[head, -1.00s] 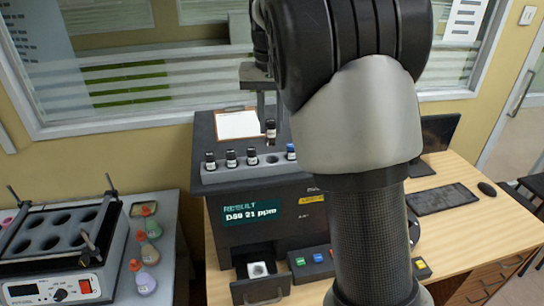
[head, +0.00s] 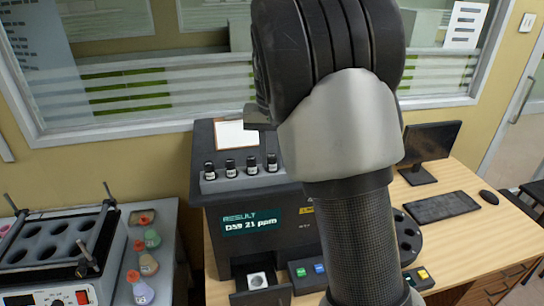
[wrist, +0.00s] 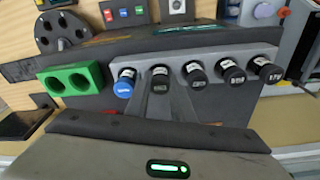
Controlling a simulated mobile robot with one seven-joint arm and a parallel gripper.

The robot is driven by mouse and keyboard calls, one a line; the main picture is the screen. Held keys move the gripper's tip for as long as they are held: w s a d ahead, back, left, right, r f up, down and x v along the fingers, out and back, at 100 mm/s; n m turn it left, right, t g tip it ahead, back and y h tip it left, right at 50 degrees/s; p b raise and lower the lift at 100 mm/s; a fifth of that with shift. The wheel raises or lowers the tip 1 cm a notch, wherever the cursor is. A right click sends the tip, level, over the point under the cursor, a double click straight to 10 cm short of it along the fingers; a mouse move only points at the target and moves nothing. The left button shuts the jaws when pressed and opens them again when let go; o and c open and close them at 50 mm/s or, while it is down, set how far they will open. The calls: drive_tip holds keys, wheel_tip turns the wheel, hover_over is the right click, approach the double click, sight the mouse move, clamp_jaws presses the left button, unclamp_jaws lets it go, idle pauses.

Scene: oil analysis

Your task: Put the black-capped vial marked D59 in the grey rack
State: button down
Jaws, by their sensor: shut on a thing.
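A black-capped vial (wrist: 160,78) is between the fingertips of my gripper (wrist: 165,92), which is shut on it; its label is too small to read. It stands upright in line with the other vials at the grey rack (head: 240,183) on top of the analyser. In the head view the same vial (head: 272,163) is at the fourth place from the left; I cannot tell if it is fully seated. Three other black-capped vials (head: 230,168) stand to its left. A blue-capped vial (wrist: 123,85) is beside it in the wrist view, hidden by my arm in the head view.
The analyser's screen (head: 251,221) reads "D59 21 ppm". Its drawer (head: 262,290) is open below. A green two-hole block (wrist: 70,80) sits beside the rack. A clipboard (head: 236,134) lies behind. A heating block (head: 50,245) and several coloured bottles (head: 148,262) stand at left.

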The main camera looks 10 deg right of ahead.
drive_tip(key=shift+f, duration=0.2)
drive_tip(key=c, duration=1.8)
unclamp_jaws()
drive_tip(key=shift+r, duration=0.1)
